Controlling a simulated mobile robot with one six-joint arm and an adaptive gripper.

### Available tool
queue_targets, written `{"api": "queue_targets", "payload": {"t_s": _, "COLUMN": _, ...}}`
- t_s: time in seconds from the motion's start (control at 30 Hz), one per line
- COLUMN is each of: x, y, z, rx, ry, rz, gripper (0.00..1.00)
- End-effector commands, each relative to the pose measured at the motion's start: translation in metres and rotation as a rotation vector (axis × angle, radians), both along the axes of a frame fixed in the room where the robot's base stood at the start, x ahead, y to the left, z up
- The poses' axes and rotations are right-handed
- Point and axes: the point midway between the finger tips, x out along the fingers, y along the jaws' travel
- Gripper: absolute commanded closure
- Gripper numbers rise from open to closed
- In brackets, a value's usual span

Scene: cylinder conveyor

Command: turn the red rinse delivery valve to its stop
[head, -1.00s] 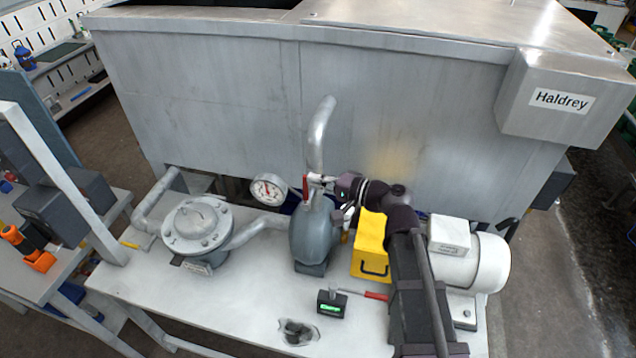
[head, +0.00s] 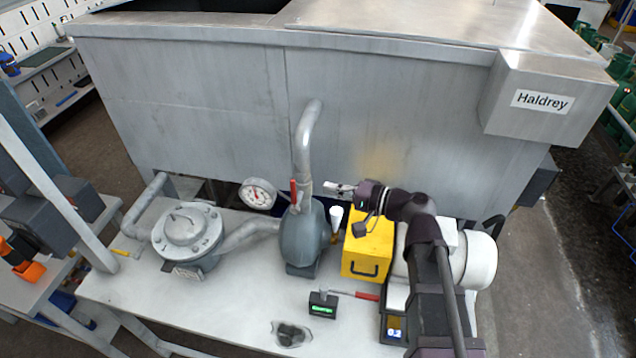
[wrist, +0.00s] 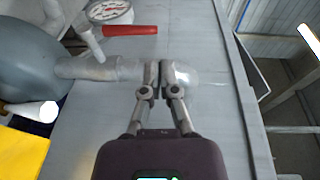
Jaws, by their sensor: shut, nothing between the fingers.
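The red valve handle (head: 294,190) stands upright beside the vertical pipe above the grey pump. In the wrist view the red handle (wrist: 130,31) lies roughly parallel to the pipe (wrist: 115,68), apart from it. My gripper (head: 328,186) is to the right of the handle in the head view, with a clear gap between them. In the wrist view my gripper (wrist: 160,70) is shut and empty, its fingers in front of the pipe near the bend. I cannot tell whether the fingers touch the pipe. The handle is not between the fingers.
A pressure gauge (head: 258,194) is left of the handle. The grey pump (head: 303,240) is below it. A yellow box (head: 367,250) and a white motor (head: 478,260) stand to the right. The large metal tank (head: 220,110) closes off the back. A small display (head: 322,305) sits in front.

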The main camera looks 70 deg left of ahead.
Motion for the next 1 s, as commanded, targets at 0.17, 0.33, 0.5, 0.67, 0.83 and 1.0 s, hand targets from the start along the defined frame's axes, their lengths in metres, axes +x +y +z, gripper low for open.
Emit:
{"api": "queue_targets", "payload": {"t_s": 0.17, "x": 0.019, "y": -0.02, "z": 0.007, "rx": 0.0, "ry": 0.0, "rz": -0.003, "gripper": 1.0}}
{"api": "queue_targets", "payload": {"t_s": 0.33, "x": 0.033, "y": -0.035, "z": 0.01, "rx": 0.0, "ry": 0.0, "rz": -0.002, "gripper": 1.0}}
{"api": "queue_targets", "payload": {"t_s": 0.5, "x": 0.042, "y": -0.044, "z": 0.013, "rx": 0.0, "ry": 0.0, "rz": -0.002, "gripper": 1.0}}
{"api": "queue_targets", "payload": {"t_s": 0.67, "x": 0.046, "y": -0.048, "z": 0.013, "rx": 0.0, "ry": 0.0, "rz": -0.001, "gripper": 1.0}}
{"api": "queue_targets", "payload": {"t_s": 0.83, "x": 0.046, "y": -0.048, "z": 0.013, "rx": 0.0, "ry": 0.0, "rz": -0.001, "gripper": 1.0}}
{"api": "queue_targets", "payload": {"t_s": 1.0, "x": 0.047, "y": -0.048, "z": 0.013, "rx": 0.0, "ry": 0.0, "rz": -0.002, "gripper": 1.0}}
